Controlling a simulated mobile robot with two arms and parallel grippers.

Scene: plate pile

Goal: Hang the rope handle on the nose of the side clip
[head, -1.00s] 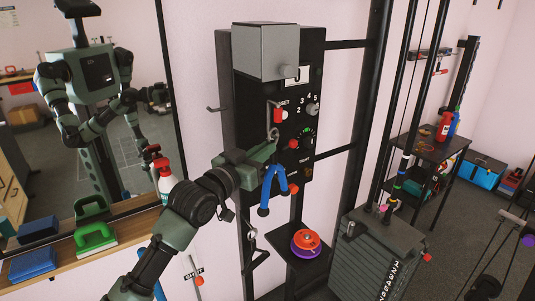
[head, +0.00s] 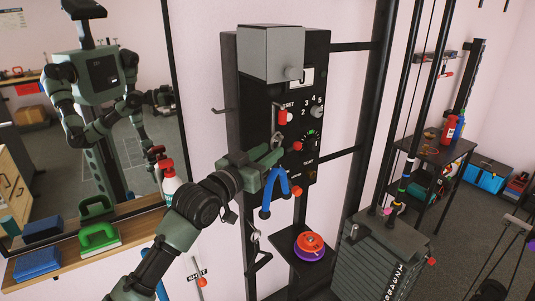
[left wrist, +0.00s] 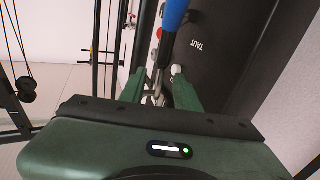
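The blue rope handle (head: 268,196) hangs as an upside-down V in front of the black panel. Its top is at the fingers of my left gripper (head: 277,157), which appear closed around its metal top fitting. In the left wrist view a blue grip (left wrist: 176,14) shows above the fingers, with metal (left wrist: 155,86) between them. A metal clip (head: 276,140) hangs below a red-bodied piece on the panel, right at the fingertips; I cannot tell whether handle and clip touch. Another metal clip (head: 255,236) hangs lower at the panel's left side. My right gripper is not identifiable outside the mirror.
The black panel (head: 312,155) has a grey box (head: 268,54), numbers and knobs. Below stands a shelf with orange and purple discs (head: 309,246). A weight stack (head: 375,265) is at right. A ledge with a spray bottle (head: 168,180) and green and blue items runs along the mirror.

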